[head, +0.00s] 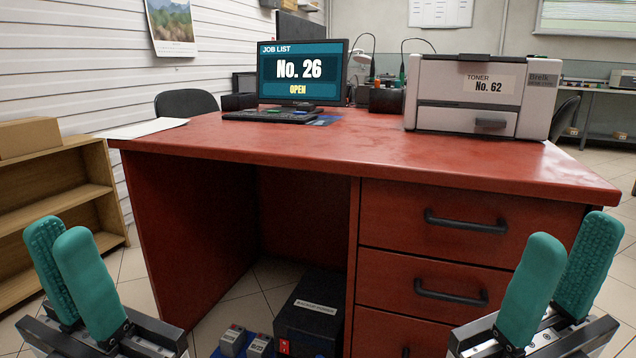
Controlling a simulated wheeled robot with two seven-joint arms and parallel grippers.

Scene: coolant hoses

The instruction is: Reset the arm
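My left gripper (60,234) is at the lower left of the head view, with its teal ribbed fingers pointing up and apart. It looks open and empty, though one finger partly covers the other. My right gripper (571,231) is at the lower right, in front of the desk's right end. Its teal fingers are apart with a gap between them, and it holds nothing. Both grippers are in front of the red desk (330,150) and appear clear of it. The rest of both arms is out of view.
The desk bears a monitor (300,72), a keyboard (268,116) and a printer (480,95). Its front right has handled drawers (465,220). A wooden shelf (55,195) stands left.

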